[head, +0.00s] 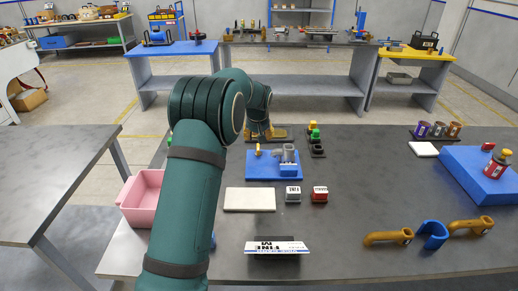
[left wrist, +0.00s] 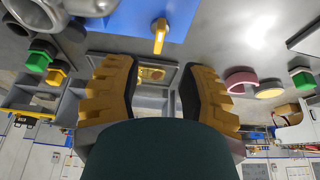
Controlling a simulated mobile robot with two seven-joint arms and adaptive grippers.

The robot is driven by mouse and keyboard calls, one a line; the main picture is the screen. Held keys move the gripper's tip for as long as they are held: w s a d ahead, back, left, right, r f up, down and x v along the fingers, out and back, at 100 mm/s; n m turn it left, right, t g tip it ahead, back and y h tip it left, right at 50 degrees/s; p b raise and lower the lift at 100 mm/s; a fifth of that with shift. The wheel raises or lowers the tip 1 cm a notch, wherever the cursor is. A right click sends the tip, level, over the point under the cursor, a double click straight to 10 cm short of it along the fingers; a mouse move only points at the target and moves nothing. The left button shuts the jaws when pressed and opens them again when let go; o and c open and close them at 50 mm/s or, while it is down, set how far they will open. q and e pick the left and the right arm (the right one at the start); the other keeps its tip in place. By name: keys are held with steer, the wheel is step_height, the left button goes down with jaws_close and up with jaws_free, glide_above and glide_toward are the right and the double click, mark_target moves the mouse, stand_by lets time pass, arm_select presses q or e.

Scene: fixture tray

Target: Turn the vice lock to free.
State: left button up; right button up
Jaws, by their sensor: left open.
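The vice stands on a blue base plate (head: 262,171) near the middle of the table. Its grey body (head: 287,155) is at the right of the plate. The lock, a small yellow lever (head: 258,149), stands at the plate's left; it also shows in the left wrist view (left wrist: 160,36). My left gripper (head: 265,134) is just behind the plate, partly hidden by my arm. In the left wrist view its yellow fingers (left wrist: 157,72) are spread and empty, with the lever ahead of the gap, apart from both fingers. My right gripper is not in view.
Behind the plate's right side is a dark holder with green and yellow pieces (head: 315,134). In front lie a cream board (head: 249,199), a grey block (head: 293,195) and a red block (head: 320,195). A pink bin (head: 142,190) is left. The table's right middle is clear.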

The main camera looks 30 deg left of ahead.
mark_target(258, 147)
arm_select(q)
steer(key=b+x, duration=0.1)
steer(key=x, duration=0.8)
steer(key=shift+w+f, duration=0.1)
steer(key=shift+f, duration=0.05)
jaws_close()
